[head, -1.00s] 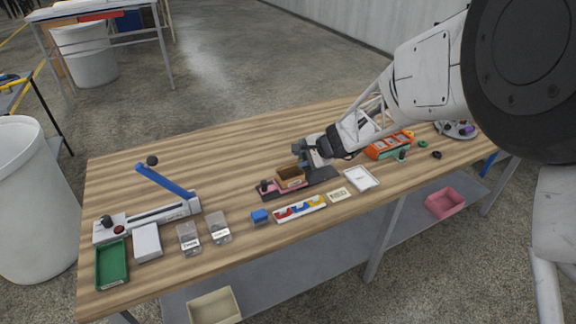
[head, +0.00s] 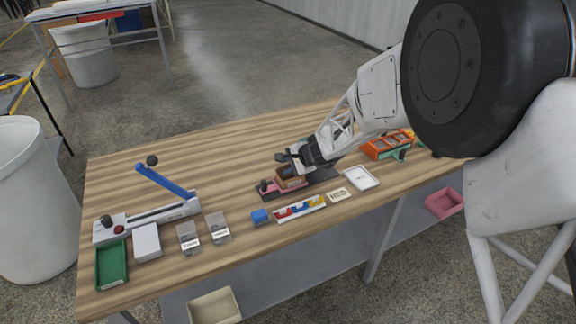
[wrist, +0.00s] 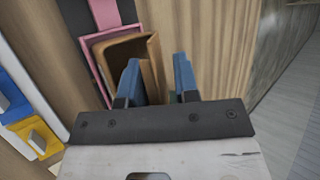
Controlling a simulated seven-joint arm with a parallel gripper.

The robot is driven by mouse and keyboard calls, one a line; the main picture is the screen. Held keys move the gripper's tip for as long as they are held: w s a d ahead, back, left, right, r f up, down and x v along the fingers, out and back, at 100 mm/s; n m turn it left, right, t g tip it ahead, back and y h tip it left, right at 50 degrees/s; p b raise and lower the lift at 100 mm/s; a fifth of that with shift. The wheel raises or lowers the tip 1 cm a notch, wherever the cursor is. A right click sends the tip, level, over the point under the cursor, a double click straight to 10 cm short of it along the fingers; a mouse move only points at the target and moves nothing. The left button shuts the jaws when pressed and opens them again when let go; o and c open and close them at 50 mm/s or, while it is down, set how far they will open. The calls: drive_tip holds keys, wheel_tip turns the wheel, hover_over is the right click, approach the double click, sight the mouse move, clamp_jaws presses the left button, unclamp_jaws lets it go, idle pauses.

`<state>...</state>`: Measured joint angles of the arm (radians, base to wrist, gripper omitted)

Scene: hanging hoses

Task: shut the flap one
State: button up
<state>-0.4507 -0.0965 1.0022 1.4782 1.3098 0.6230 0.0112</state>
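A small brown box (head: 288,172) sits in a pink holder (head: 268,188) on a dark base near the middle of the wooden bench. In the wrist view the box (wrist: 115,50) is inside the pink frame (wrist: 97,62), with an upright brown flap (wrist: 154,65) along its right side. My gripper (head: 284,156) is over the box. In the wrist view its two blue fingers (wrist: 158,80) are apart, one on each side of the flap's line; whether either touches the flap I cannot tell. Part of the box is hidden by my gripper in the head view.
A tray of coloured pieces (head: 300,208), a blue block (head: 261,216) and a white tray (head: 362,178) lie in front. An orange rack (head: 386,146) stands right. A blue-levered device (head: 165,182) stands left. The bench behind the box is clear.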

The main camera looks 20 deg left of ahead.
drive_tip(key=shift+c, duration=0.3)
clamp_jaws()
drive_tip(key=shift+s+d+f+t+y, duration=0.1)
drive_tip(key=shift+t+y, duration=0.2)
drive_tip(key=shift+y, duration=0.1)
idle(0.3)
drive_tip(key=shift+s+d+f+n+t+y, duration=0.1)
drive_tip(key=shift+f+n+t+y, duration=0.25)
drive_tip(key=shift+y, duration=0.25)
drive_tip(key=shift+s+d+f+n+t+y, duration=0.1)
drive_tip(key=shift+f+n+t+y, duration=0.1)
drive_tip(key=shift+t+y, duration=0.3)
drive_tip(key=shift+s+d+f+n+t+y, duration=0.15)
drive_tip(key=shift+t+y, duration=0.2)
drive_tip(key=shift+y, duration=0.25)
drive_tip(key=shift+o, duration=0.3)
unclamp_jaws()
